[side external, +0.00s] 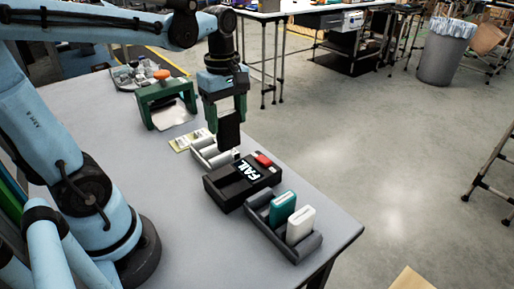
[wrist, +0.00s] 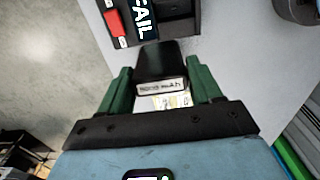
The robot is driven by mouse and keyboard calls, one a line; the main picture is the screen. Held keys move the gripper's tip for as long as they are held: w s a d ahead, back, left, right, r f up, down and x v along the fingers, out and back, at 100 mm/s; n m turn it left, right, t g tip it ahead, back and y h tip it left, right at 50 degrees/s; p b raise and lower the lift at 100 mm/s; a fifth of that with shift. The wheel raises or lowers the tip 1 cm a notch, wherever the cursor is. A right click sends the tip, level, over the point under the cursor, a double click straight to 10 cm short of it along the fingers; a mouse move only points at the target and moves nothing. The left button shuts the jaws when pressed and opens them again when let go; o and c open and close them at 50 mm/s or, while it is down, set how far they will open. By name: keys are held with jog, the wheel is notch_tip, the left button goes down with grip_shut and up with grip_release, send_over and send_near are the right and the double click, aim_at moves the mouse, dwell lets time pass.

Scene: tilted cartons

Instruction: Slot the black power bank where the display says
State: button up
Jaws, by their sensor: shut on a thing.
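My gripper (side external: 226,100) is shut on the black power bank (side external: 229,130) and holds it upright, hanging down. In the wrist view the power bank (wrist: 160,62) sits between the green fingers of my gripper (wrist: 161,82), with a pale printed label on its near end. The black display box (side external: 231,192) reads "FAIL" in white. The power bank is above and behind this box in the side view; whether it touches anything below is hard to tell. A dark grey tilted carton (side external: 266,229) in front holds a teal power bank (side external: 283,207) and a white one (side external: 300,224). A light grey carton (side external: 205,154) stands behind the box, partly hidden.
A red block (side external: 263,160) sits on the display box. A yellowish card (side external: 181,144) lies near the light carton. The table's right edge is close to the dark carton.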

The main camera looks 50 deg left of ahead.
jog(key=a+f, duration=0.3)
jog(key=a, duration=1)
jog(key=shift+d+f, duration=0.15)
jog(key=shift+f, duration=1.45)
jog(key=shift+d+f, duration=0.15)
jog(key=shift+f, duration=1.4)
jog(key=shift+f, duration=0.2)
jog(key=o, duration=1.1)
jog(key=c, duration=0.3)
jog(key=shift+r, duration=4)
